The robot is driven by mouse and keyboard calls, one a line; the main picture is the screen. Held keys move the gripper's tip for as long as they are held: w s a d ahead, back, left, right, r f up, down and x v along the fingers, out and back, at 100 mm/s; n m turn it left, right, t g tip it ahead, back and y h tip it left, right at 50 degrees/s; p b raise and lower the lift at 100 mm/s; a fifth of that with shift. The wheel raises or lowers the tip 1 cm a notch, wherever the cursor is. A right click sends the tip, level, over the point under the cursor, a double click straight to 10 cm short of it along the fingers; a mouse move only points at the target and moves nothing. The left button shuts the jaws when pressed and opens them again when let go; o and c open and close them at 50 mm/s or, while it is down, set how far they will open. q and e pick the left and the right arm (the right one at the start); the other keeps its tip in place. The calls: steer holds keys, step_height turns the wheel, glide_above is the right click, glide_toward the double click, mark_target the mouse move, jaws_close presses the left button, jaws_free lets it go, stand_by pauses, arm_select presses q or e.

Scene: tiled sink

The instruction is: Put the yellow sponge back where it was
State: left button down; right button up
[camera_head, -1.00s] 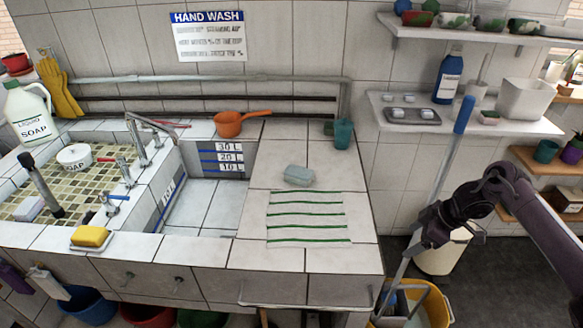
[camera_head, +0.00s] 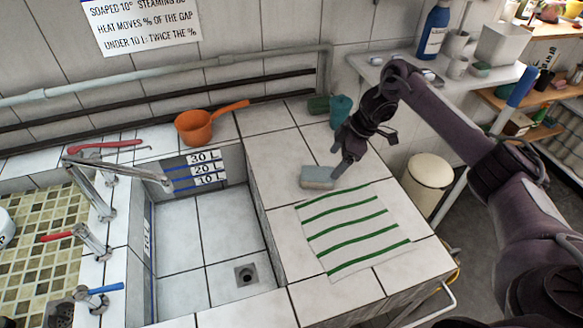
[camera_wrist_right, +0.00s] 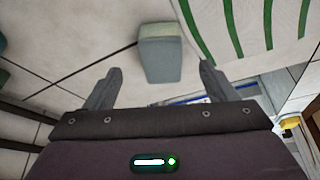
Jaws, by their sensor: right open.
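The yellow sponge is out of the head view now; a small yellow thing that looks like it (camera_wrist_right: 290,122) shows at the right edge of the right wrist view, on something pale. A blue-grey sponge (camera_head: 317,177) lies on the tiled counter at the top edge of the green-striped cloth (camera_head: 350,230). My right gripper (camera_head: 345,162) is above the counter close to the blue-grey sponge, fingers pointing down. In the right wrist view its fingers (camera_wrist_right: 160,72) are apart, with the blue-grey sponge (camera_wrist_right: 160,52) seen between and beyond them. My left gripper is not in view.
An orange pot (camera_head: 196,127) and a teal cup (camera_head: 340,110) stand at the back of the counter. The sink basin (camera_head: 205,240) opens left of the cloth. Taps (camera_head: 95,190) stand farther left. A shelf (camera_head: 400,75) is at the back right.

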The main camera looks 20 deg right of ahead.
mark_target(326, 173)
steer(key=f, duration=0.2)
steer(key=a+f+b, duration=0.1)
steer(key=shift+s+f, duration=0.15)
steer(key=shift+f, duration=0.2)
steer(key=shift+w+a+f, duration=0.25)
steer(key=shift+a+f, duration=0.05)
steer(key=shift+f, duration=0.2)
steer(key=shift+w+a+f, duration=0.25)
steer(key=shift+f, duration=0.2)
steer(key=shift+w+a+f, duration=0.1)
steer(key=shift+a+f, duration=0.05)
steer(key=shift+f, duration=0.35)
steer(key=c, duration=0.9)
steer(key=shift+c, duration=1.1)
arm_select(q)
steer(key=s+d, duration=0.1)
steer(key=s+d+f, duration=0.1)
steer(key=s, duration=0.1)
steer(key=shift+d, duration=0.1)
